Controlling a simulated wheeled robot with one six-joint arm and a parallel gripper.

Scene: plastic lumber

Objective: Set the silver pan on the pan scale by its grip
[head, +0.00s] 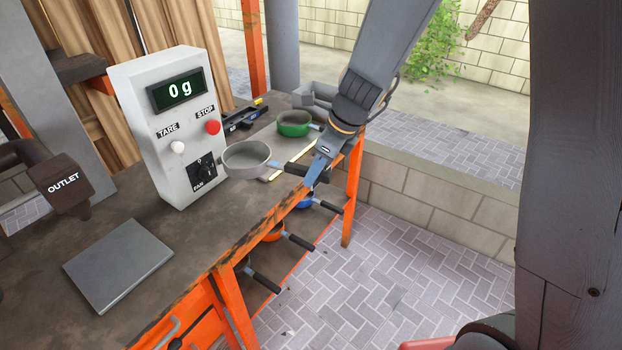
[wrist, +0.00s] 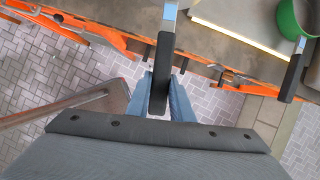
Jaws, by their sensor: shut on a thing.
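The silver pan (head: 246,160) is held up over the workbench, to the right of the control box. Its black grip (head: 300,169) points right, into my gripper (head: 318,172). In the wrist view the black grip (wrist: 161,75) runs between the two blue-grey fingers of my gripper (wrist: 160,98), which are shut on it. The pan's bowl is out of the wrist view. The pan scale (head: 118,262) is a flat grey plate on the bench at the front left, with nothing on it. The control box display (head: 180,90) reads 0 g.
A green pan (head: 294,124) stands at the bench's far end; it also shows in the wrist view (wrist: 292,18). Orange (head: 271,233) and blue (head: 304,200) pans sit on the shelf below, grips sticking out. The outlet (head: 66,184) overhangs the bench at left.

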